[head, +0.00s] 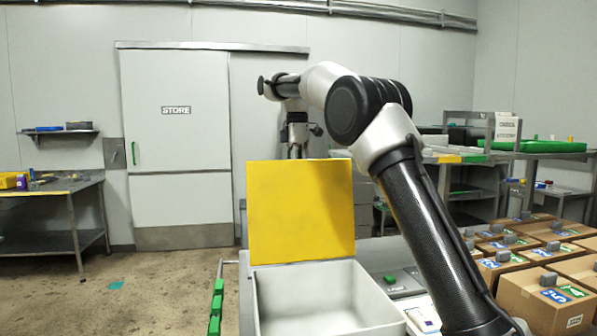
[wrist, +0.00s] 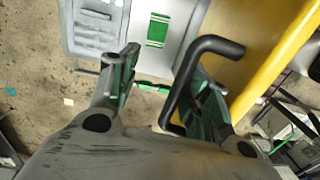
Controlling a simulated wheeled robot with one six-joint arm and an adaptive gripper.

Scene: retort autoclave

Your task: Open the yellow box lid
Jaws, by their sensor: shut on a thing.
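The yellow lid (head: 300,212) stands upright at the back edge of the open grey box (head: 330,290). The box's inside shows in the head view and looks empty. In the head view my gripper (head: 296,150) is behind the lid's top edge, its fingertips hidden by the lid. In the wrist view the lid (wrist: 262,48) fills the upper right, with a bent black handle (wrist: 196,62) on it.
Several cardboard cartons (head: 545,290) stand at the right. A steel table (head: 55,190) with small items is at the far left. A sliding door marked STORE (head: 176,150) is at the back. The floor at left (head: 130,290) is clear apart from a small teal scrap.

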